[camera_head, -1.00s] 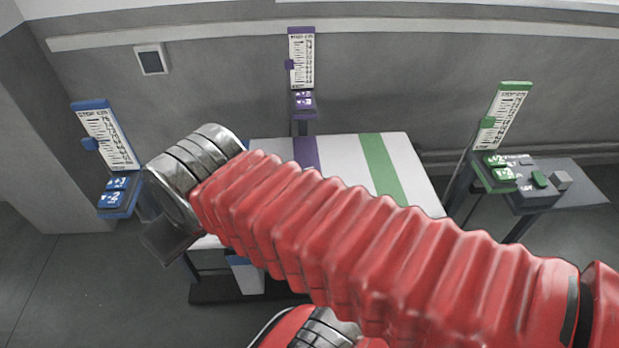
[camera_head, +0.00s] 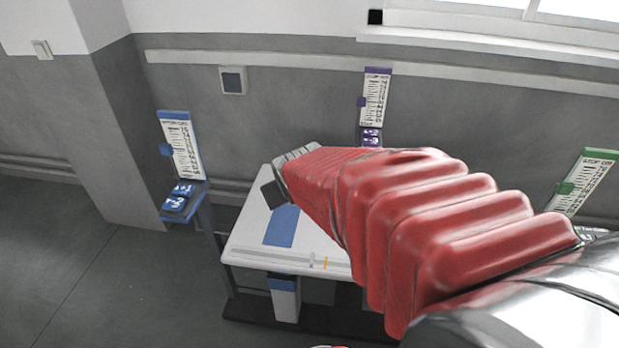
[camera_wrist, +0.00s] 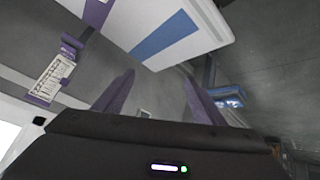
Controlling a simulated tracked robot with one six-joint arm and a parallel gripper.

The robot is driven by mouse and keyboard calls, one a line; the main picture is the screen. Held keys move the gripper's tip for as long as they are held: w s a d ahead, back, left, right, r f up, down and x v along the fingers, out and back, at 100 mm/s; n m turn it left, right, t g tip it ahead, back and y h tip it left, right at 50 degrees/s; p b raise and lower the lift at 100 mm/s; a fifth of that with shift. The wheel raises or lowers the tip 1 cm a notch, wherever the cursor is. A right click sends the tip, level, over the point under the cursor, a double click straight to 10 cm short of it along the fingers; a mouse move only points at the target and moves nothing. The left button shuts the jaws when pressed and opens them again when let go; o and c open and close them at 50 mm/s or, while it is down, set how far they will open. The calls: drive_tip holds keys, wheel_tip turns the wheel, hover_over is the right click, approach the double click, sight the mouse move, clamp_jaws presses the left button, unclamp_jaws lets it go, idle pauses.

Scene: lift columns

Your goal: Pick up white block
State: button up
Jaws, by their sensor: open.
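I cannot make out a separate white block in the current views. My gripper shows in the wrist view (camera_wrist: 160,92) with its two dark purple fingers spread apart and nothing held between them. In the head view only a dark part of it (camera_head: 271,194) shows at the far end of my red arm, over the white table (camera_head: 247,235). The table's blue stripe (camera_head: 282,226) is just below it; the stripe also shows in the wrist view (camera_wrist: 166,35). My arm hides the table's right part.
A blue post (camera_head: 186,190) with a scale and buttons stands left of the table. A purple scale post (camera_head: 372,105) is behind it, and a green one (camera_head: 584,182) is at the right. A blue-topped white column (camera_head: 285,298) is below the table. Floor at left is clear.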

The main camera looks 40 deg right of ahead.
drive_tip(key=d+f+t+h, duration=0.1)
drive_tip(key=d+f, duration=0.5)
drive_tip(key=d, duration=0.3)
drive_tip(key=d+f, duration=0.5)
drive_tip(key=d, duration=0.4)
drive_tip(key=s+d+f+m+t, duration=0.1)
drive_tip(key=s+d+f, duration=0.1)
drive_tip(key=s+f, duration=0.1)
drive_tip(key=s+d+f+m+t, duration=0.1)
drive_tip(key=s+d+f, duration=0.2)
drive_tip(key=f, duration=0.3)
drive_tip(key=s+d+f+m+t, duration=0.1)
drive_tip(key=s+d+f, duration=0.1)
drive_tip(key=s+f, duration=0.2)
drive_tip(key=shift+d+f+t+h, duration=0.25)
drive_tip(key=shift+t+h, duration=0.05)
drive_tip(key=shift+h, duration=0.1)
drive_tip(key=shift+s+f, duration=0.15)
drive_tip(key=shift+s, duration=0.1)
drive_tip(key=shift+w, duration=0.1)
drive_tip(key=shift+x, duration=4.25)
drive_tip(key=shift+d, duration=0.1)
